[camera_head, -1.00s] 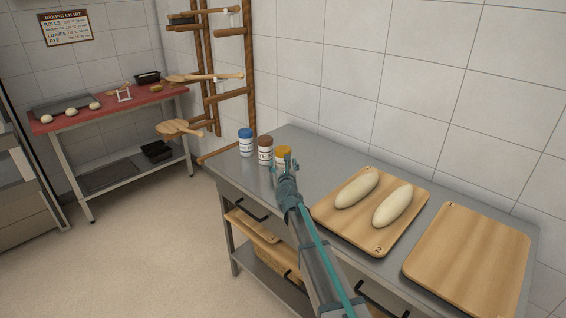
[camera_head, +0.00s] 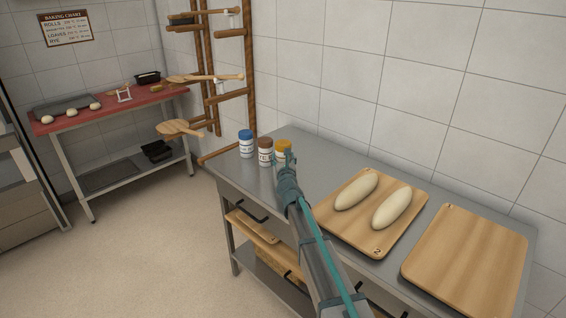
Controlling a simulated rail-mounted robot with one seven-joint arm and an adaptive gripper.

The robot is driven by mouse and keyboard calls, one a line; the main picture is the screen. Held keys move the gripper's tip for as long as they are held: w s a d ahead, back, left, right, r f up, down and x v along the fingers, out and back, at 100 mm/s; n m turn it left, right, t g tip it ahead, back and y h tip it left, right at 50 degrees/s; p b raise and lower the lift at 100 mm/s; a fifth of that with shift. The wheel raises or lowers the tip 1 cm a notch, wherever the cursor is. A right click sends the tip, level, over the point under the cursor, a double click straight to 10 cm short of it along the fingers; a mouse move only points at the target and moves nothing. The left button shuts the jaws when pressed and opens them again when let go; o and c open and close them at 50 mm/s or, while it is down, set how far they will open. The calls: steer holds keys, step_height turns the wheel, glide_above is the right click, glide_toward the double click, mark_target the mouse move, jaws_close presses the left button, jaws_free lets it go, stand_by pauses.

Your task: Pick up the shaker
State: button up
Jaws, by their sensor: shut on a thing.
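Three white shakers are at the far left end of the steel table: one with a blue cap (camera_head: 246,135), one with a brown cap (camera_head: 265,144) and one with a yellow cap (camera_head: 284,146). My gripper (camera_head: 285,159) is shut on the yellow-capped shaker, the rightmost one. This shaker looks upright and slightly raised. Its lower part is largely hidden behind my gripper. The blue-capped and brown-capped shakers stand on the table to its left.
The steel table (camera_head: 314,156) also carries a wooden board (camera_head: 332,222) marked 2 with two dough loaves (camera_head: 374,201), and an empty board (camera_head: 468,258) marked 1. A wooden rack with peels (camera_head: 250,80) stands behind the table's left end. A red-topped table (camera_head: 75,122) is farther left.

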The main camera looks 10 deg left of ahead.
steer(key=s+d+r+p, duration=0.3)
steer(key=s+r, duration=0.6)
steer(key=s, duration=0.4)
steer(key=shift+s+d+r+p, duration=0.2)
steer(key=shift+s+r+p, duration=0.1)
steer(key=shift+p, duration=0.5)
steer(key=shift+a, duration=0.1)
